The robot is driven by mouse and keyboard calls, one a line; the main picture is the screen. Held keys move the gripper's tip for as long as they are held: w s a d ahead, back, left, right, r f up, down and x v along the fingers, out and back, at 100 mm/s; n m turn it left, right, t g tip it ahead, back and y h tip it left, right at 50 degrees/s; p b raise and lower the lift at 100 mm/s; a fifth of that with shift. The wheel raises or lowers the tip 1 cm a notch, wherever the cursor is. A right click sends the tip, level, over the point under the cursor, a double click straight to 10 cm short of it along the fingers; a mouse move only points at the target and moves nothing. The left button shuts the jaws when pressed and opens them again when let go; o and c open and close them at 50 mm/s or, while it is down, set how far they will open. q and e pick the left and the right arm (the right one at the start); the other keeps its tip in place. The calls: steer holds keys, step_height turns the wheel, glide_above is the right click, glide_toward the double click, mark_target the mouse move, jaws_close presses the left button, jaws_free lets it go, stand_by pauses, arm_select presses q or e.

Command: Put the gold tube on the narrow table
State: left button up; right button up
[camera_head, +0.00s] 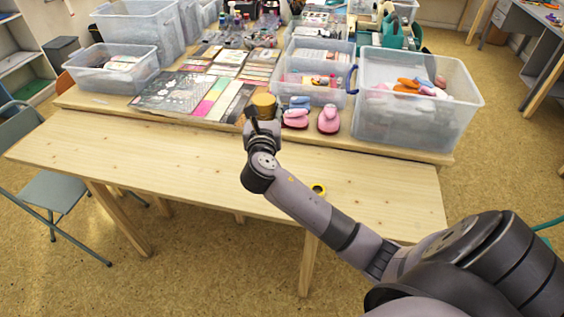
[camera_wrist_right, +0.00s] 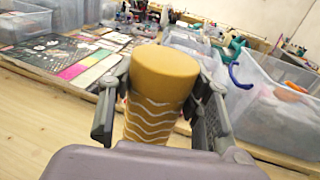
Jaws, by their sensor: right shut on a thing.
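The gold tube (camera_wrist_right: 160,95) has a plain gold top and pale wavy lines down its side. In the right wrist view it stands between the two fingers of my right gripper (camera_wrist_right: 160,108), which is shut on it. In the head view the tube (camera_head: 264,103) shows as a gold top just beyond the right gripper (camera_head: 262,126). The narrow table (camera_head: 130,150) is the bare wooden one in front, lower than or level with the crowded table behind; I cannot tell the tube's height above it. My left gripper is not in view.
The crowded table behind holds a large clear bin (camera_head: 400,120), pink stampers (camera_head: 329,119), a card set (camera_head: 185,93) and a smaller clear bin (camera_head: 110,72).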

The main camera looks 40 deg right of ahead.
steer(key=shift+w+d+f, duration=0.1)
steer(key=shift+w+f, duration=0.05)
steer(key=shift+f, duration=0.15)
step_height(320, 180, down, 19)
steer(key=b, duration=0.3)
steer(key=shift+s+a, duration=0.2)
steer(key=shift+s, duration=0.05)
steer(key=shift+r, duration=0.15)
steer(key=o, duration=1.2)
steer(key=shift+f, duration=0.2)
steer(key=shift+r, duration=0.1)
